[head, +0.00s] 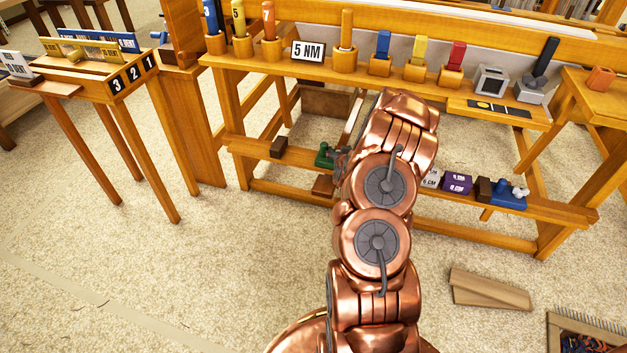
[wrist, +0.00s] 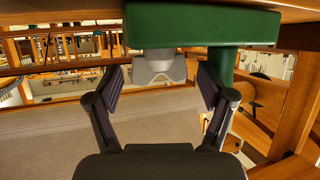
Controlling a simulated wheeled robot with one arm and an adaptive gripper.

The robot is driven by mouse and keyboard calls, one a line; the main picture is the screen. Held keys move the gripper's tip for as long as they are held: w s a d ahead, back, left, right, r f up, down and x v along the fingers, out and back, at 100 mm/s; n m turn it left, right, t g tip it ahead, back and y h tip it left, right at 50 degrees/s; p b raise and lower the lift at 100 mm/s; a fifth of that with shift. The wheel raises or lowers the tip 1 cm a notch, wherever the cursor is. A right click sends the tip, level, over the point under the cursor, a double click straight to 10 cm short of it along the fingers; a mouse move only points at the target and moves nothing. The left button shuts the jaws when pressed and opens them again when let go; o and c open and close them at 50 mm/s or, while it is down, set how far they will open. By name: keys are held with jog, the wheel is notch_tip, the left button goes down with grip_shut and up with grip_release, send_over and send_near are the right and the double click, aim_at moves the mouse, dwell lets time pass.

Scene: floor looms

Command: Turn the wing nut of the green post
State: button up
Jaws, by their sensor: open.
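The green post (head: 324,155) stands on the low shelf of the wooden loom frame, just left of my arm in the head view. In the wrist view a large green block (wrist: 200,24) fills the top. A light grey wing nut (wrist: 159,66) sticks out below the block. My gripper (wrist: 160,76) is open, its two dark fingers spread to the left and right of the wing nut. I see a gap between the nut and each finger. In the head view my arm hides most of the gripper.
A brown block (head: 279,147) sits left of the green post on the low shelf. A purple block (head: 457,184) and a blue piece (head: 509,196) lie to the right. The carpet in front is largely clear.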

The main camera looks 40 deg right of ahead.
jog(key=shift+d+n+t+y+b, duration=0.1)
jog(key=shift+n+t+y+b, duration=0.75)
jog(key=shift+n+y, duration=0.3)
jog(key=shift+n+t+y+p, duration=0.35)
jog(key=shift+n+y+p, duration=0.1)
jog(key=shift+n+y, duration=0.75)
jog(key=p+v, duration=0.2)
jog(key=v, duration=0.6)
jog(key=s+a+r+g+p, duration=0.1)
jog(key=s+a+r+g, duration=0.1)
jog(key=a, duration=0.5)
jog(key=s+a+r+n+g+y, duration=0.1)
jog(key=s+a+r+g, duration=0.2)
jog(key=a+r, duration=0.3)
jog(key=s+a+r+n+g+p, duration=0.1)
jog(key=a+r+g, duration=0.3)
jog(key=a, duration=0.5)
jog(key=shift+s+a+r+g+p, duration=0.15)
jog(key=shift+s+a+g+p, duration=0.3)
jog(key=shift+s, duration=0.3)
jog(key=shift+d+y, duration=0.15)
jog(key=shift+y, duration=0.1)
